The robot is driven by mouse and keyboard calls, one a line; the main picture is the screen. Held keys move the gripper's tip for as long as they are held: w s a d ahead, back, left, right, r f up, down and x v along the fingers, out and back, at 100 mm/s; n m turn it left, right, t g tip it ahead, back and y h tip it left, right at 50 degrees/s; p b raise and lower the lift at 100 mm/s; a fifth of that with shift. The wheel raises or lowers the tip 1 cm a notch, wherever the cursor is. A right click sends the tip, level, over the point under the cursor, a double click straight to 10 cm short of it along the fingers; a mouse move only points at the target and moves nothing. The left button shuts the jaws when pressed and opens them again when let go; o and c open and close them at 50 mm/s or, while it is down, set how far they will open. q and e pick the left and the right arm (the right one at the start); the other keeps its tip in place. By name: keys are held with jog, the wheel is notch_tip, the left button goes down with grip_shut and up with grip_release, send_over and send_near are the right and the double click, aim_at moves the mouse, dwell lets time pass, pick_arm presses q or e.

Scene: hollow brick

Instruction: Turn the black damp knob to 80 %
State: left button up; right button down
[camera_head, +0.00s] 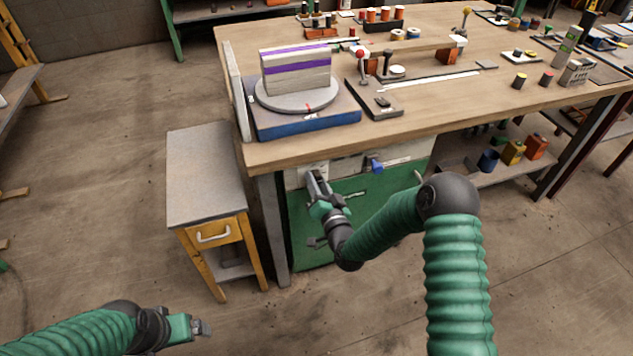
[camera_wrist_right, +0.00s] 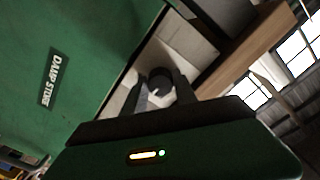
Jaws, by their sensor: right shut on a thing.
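My right gripper (camera_head: 317,181) is at the pale panel (camera_head: 347,165) under the workbench's front edge. In the right wrist view its fingers (camera_wrist_right: 160,90) are shut on a dark round knob (camera_wrist_right: 160,78), one finger on each side. The knob is hidden by the gripper in the head view. No scale or percentage can be read, so the knob's setting cannot be told. The green front (camera_wrist_right: 80,60) beside it carries a "DAMP STORE" label (camera_wrist_right: 51,78). My left gripper (camera_head: 203,328) is low at the left, away from the bench; its jaw opening is too small to judge.
The workbench top (camera_head: 440,115) overhangs the panel. A blue fitting (camera_head: 376,166) sits on the panel to the right of my right gripper. A small side table (camera_head: 205,175) with a drawer stands at the left. The floor in front is clear.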

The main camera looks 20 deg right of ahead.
jog(key=shift+s+f+m, duration=0.1)
jog(key=shift+f+m, duration=0.1)
jog(key=shift+m, duration=0.2)
jog(key=c, duration=1.2)
grip_release()
jog(key=shift+c, duration=0.2)
jog(key=shift+o, duration=1.4)
jog(key=shift+d+r, duration=0.1)
jog(key=s+p, duration=0.2)
jog(key=s, duration=1.4)
jog(key=shift+s+d, duration=0.3)
jog(key=shift+s, duration=0.05)
